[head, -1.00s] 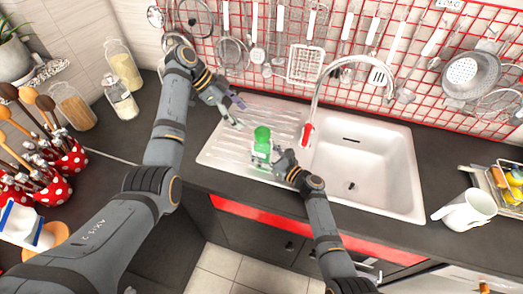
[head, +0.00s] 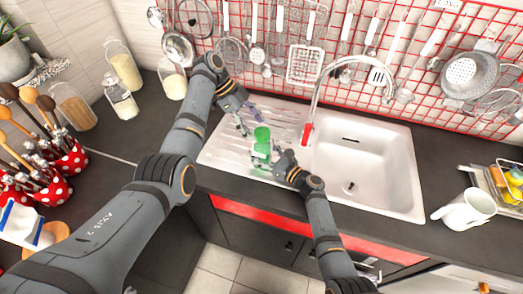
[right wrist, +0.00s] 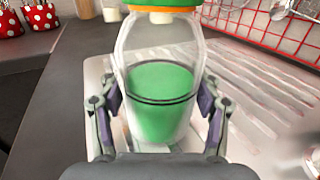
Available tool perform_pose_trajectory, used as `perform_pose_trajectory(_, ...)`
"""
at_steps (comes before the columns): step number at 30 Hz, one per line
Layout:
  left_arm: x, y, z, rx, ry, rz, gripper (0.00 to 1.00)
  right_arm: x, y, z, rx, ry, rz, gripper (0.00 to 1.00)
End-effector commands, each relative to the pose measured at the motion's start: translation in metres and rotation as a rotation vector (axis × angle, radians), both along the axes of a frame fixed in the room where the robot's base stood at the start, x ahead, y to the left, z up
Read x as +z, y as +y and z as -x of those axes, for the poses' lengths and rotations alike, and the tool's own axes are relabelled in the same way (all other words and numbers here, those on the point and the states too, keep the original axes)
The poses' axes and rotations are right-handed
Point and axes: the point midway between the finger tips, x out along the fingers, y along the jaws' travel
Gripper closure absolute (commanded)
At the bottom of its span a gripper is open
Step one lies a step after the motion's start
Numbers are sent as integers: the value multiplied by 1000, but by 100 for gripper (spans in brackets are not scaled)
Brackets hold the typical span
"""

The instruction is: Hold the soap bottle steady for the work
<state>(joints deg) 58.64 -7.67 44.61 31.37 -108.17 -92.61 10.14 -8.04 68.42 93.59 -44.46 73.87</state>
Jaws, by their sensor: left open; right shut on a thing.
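The soap bottle (head: 261,150) is clear with green liquid and a green top. It stands upright on the white ribbed drainboard (head: 222,150) of the sink. My right gripper (head: 275,158) is shut on it from the right front. In the right wrist view the bottle (right wrist: 160,105) sits between the two fingers (right wrist: 160,112), one on each side; its upper end is cut off by the picture's edge. My left gripper (head: 247,120) is open and empty, just behind and to the left of the bottle, apart from it as far as I can see.
The sink basin (head: 390,165) and its tap (head: 311,110) with a red part are right of the bottle. A white jug (head: 468,210) stands at the far right. Glass jars (head: 121,98) and red spotted utensil pots (head: 65,157) are at the left. Utensils hang on the red grid (head: 480,115) behind.

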Motion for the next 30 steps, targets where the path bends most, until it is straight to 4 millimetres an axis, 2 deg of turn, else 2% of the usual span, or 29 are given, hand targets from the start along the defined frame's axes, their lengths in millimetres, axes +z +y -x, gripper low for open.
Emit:
perform_pose_trajectory(6,-15,-10,3,1,1,0,29,0,0,0,0,-1,-1,86)
perform_pose_trajectory(16,-18,-11,4,1,-1,0,30,0,0,0,0,-1,-1,86)
perform_pose_trajectory(28,-17,-11,3,1,-1,0,84,1,0,0,0,-1,-1,86)
perform_pose_trajectory(29,-17,-11,3,1,-1,0,53,1,0,0,0,-1,-1,86)
perform_pose_trajectory(30,-17,-11,3,1,-1,0,59,1,0,0,0,-1,-1,86)
